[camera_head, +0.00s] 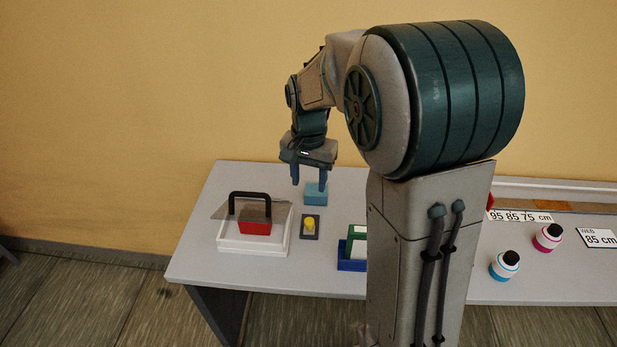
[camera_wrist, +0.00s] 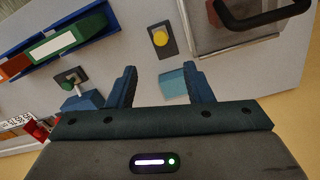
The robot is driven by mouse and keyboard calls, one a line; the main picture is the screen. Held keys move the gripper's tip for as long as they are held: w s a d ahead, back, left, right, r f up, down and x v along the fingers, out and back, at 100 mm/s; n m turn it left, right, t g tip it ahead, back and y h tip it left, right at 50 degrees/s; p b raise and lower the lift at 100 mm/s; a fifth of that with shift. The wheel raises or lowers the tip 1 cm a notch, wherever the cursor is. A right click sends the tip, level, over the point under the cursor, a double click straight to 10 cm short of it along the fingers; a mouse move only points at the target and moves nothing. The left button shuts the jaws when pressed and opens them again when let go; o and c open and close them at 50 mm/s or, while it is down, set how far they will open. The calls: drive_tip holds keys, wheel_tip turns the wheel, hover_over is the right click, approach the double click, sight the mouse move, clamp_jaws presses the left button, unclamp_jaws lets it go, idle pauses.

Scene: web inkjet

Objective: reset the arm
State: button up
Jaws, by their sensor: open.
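My arm reaches out over the table from the grey column. My gripper (camera_head: 309,174) points down above the far part of the table, beside a light blue block (camera_head: 316,193). In the wrist view my gripper (camera_wrist: 160,84) has its two dark blue fingers spread apart. The light blue block shows at the right finger (camera_wrist: 173,84), and nothing is seen held. The exact height of the fingertips above the block cannot be told.
A white tray (camera_head: 225,242) with a red block (camera_head: 255,228) and a black-handled cover stands left. A yellow button (camera_head: 309,223) is near the middle. A blue holder (camera_head: 351,265) is partly hidden by my arm. Two bottles (camera_head: 548,237) (camera_head: 505,265) stand right.

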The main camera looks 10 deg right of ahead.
idle(0.4)
drive_tip(key=s+d+r+n+t, duration=0.1)
drive_tip(key=s+r+n, duration=0.1)
drive_tip(key=s, duration=0.7)
drive_tip(key=s+r+n+t, duration=0.1)
drive_tip(key=s+n, duration=0.3)
drive_tip(key=s, duration=0.5)
drive_tip(key=shift+s+d+r+n+t, duration=0.3)
drive_tip(key=shift+s+d+r+t, duration=0.1)
drive_tip(key=shift+t, duration=0.1)
drive_tip(key=shift+a, duration=0.35)
